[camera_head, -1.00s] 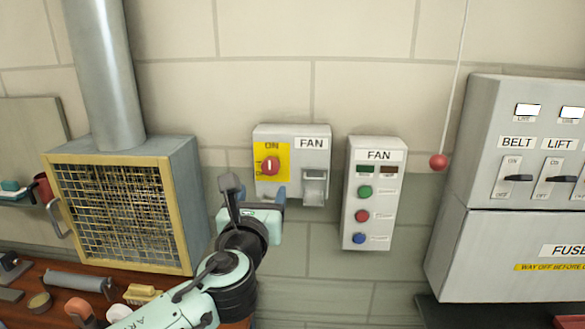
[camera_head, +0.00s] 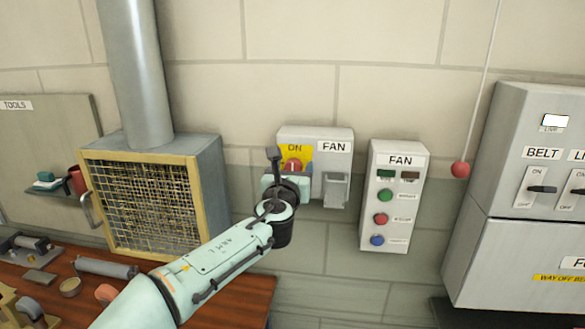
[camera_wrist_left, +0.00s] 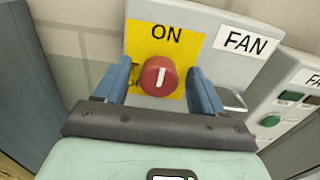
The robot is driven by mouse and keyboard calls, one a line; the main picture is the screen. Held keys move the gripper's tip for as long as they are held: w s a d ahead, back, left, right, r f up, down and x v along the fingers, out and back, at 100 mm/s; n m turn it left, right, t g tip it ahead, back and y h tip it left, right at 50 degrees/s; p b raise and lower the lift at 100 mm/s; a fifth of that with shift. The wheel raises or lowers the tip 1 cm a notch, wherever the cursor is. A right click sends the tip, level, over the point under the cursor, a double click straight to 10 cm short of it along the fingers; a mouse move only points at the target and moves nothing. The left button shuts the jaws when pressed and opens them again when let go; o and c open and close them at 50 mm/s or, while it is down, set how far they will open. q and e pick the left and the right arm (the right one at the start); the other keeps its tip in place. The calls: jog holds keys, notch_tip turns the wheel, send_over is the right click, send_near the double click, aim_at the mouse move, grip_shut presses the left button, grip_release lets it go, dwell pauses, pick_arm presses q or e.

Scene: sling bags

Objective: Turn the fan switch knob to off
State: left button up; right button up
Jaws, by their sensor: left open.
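The fan switch knob (camera_head: 293,165) is red and round, set on a yellow plate marked ON on a grey box labelled FAN (camera_head: 333,163). In the left wrist view the knob (camera_wrist_left: 158,76) has its white line upright, pointing towards ON. My left gripper (camera_wrist_left: 163,88) is open, with one blue finger on each side of the knob; a gap shows on both sides. In the head view my left gripper (camera_head: 289,183) and wrist cover the lower part of the knob and plate. My right gripper is not in view.
A FAN button panel (camera_head: 392,196) is to the right of the switch box. A red ball on a cord (camera_head: 460,169) hangs beyond it, beside a grey fuse cabinet (camera_head: 515,230). A caged unit (camera_head: 139,208) with a pipe stands left, above a tool-covered bench (camera_head: 241,291).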

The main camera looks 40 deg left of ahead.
pick_arm(q)
jog(key=shift+s, duration=0.1)
jog(key=c, duration=1.1)
jog(key=shift+o, duration=0.2)
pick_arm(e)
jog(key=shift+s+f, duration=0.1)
pick_arm(q)
jog(key=shift+s+a+f+n+b, duration=0.1)
jog(key=shift+n+b, duration=2.35)
jog(key=shift+n, duration=2)
jog(key=shift+a+f+n+b, duration=0.1)
jog(key=shift+n+b, duration=2.35)
jog(key=shift+n, duration=2)
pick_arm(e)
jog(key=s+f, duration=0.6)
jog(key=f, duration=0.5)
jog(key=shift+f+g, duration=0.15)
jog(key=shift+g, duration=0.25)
